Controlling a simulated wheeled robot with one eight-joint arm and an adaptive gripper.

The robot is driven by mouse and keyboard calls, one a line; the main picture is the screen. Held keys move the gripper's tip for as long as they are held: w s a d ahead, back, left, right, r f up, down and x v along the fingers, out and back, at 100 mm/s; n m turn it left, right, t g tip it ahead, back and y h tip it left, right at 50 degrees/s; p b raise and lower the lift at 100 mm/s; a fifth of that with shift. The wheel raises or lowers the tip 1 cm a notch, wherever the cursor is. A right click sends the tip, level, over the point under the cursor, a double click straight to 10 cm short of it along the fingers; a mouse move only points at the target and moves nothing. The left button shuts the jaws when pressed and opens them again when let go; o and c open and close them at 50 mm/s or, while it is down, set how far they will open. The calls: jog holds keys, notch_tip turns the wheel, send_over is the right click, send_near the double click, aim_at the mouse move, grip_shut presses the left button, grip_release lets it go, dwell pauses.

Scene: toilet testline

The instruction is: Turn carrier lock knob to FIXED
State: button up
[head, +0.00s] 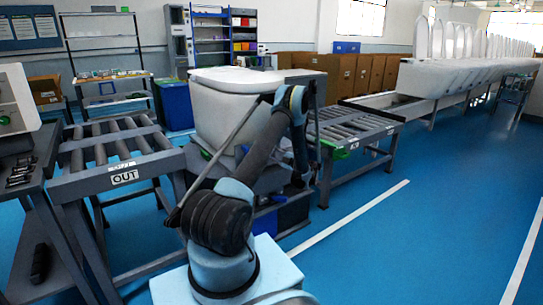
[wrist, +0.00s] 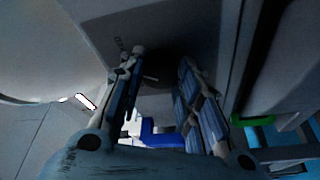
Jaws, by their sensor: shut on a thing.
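In the wrist view, my gripper (wrist: 162,62) reaches up to the underside of a grey panel (wrist: 105,20), its two fingers on either side of a dark rounded knob (wrist: 160,76). The gripper is shut on this knob. The knob is in deep shadow and partly covered by the fingers, so its pointer and setting cannot be read. Small faint marks show on the panel beside the left fingertip. In the head view, my arm reaches to the station under a white toilet (head: 221,112); the knob and fingertips are hidden there.
Roller conveyors stand on both sides of the station, the left one with an OUT sign (head: 124,177). In the wrist view, a blue block (wrist: 160,136) lies beyond the fingers and a green-edged part (wrist: 254,120) is to the right. Blue floor is open at right.

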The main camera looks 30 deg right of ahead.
jog(key=shift+f+m+t, duration=0.15)
jog(key=shift+m+t, duration=0.15)
jog(key=shift+m, duration=0.6)
jog(key=shift+a, duration=0.1)
jog(key=o, duration=1.1)
jog(key=shift+c, duration=0.2)
jog(key=v, duration=1.2)
